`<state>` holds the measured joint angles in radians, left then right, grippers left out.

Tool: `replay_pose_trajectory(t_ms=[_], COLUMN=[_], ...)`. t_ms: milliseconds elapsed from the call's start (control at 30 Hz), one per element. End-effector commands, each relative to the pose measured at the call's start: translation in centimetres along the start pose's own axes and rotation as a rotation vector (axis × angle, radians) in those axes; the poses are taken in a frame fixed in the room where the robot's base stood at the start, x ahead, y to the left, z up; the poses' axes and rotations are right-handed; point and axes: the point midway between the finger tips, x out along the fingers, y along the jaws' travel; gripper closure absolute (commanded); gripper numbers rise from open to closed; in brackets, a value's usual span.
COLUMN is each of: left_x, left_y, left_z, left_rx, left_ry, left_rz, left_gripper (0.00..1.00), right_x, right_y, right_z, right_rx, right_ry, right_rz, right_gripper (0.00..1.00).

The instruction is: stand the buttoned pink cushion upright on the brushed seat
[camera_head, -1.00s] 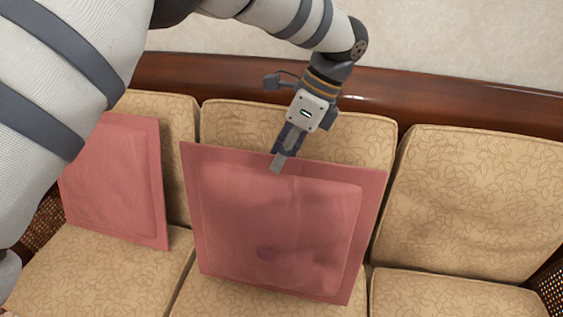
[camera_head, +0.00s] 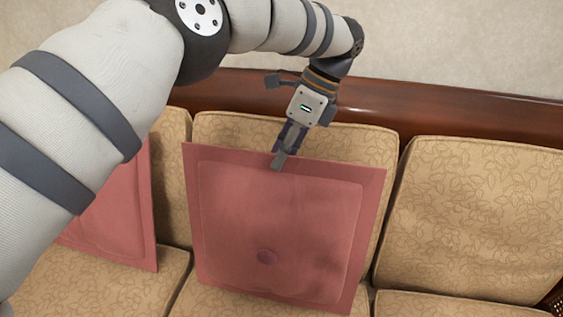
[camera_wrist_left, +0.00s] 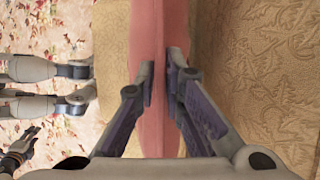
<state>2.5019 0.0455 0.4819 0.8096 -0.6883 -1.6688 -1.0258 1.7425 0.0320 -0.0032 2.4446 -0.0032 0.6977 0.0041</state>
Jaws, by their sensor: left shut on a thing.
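The buttoned pink cushion (camera_head: 275,225) stands close to upright over the middle seat of the sofa, its round button low on its face. In the left wrist view the cushion (camera_wrist_left: 152,30) runs edge-on between the two fingers (camera_wrist_left: 160,80). The middle seat (camera_head: 212,302) is mostly hidden behind and below the cushion, so I cannot tell whether the cushion's lower edge touches it.
A second pink cushion (camera_head: 115,215) leans on the left seat, partly behind my left arm. The patterned middle backrest (camera_head: 225,128) is behind the held cushion. A dark wooden rail (camera_head: 430,105) runs along the top.

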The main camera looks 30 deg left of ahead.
Motion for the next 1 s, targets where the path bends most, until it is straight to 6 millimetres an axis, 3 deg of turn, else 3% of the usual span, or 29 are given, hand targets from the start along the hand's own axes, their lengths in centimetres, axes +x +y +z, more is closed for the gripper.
replay_pose_trajectory(t_ms=[167,200,300,600,1000], left_x=[-0.2,-0.2,-0.2,-0.3,-4.2], left_y=[-0.1,-0.1,-0.1,0.0,0.9], left_z=[0.1,0.1,0.1,0.1,1.7], left_rx=[-0.005,-0.005,-0.004,-0.003,-0.004], left_ry=[0.0,0.0,0.0,0.001,0.001], left_rz=[-0.005,-0.005,-0.005,-0.004,-0.008], left_gripper=[1.0,0.86,0.67,0.67,0.67], right_x=[-0.1,-0.1,-0.1,-0.2,-2.5], right_y=[0.0,0.0,0.0,0.0,0.0], right_z=[0.0,0.0,0.0,0.0,-0.2], right_rx=[0.0,0.0,0.0,0.0,0.0], right_ry=[0.001,0.001,0.001,0.003,0.044], right_rz=[0.0,0.0,0.0,0.0,-0.002], right_gripper=[0.6,0.6,0.6,0.6,0.6])
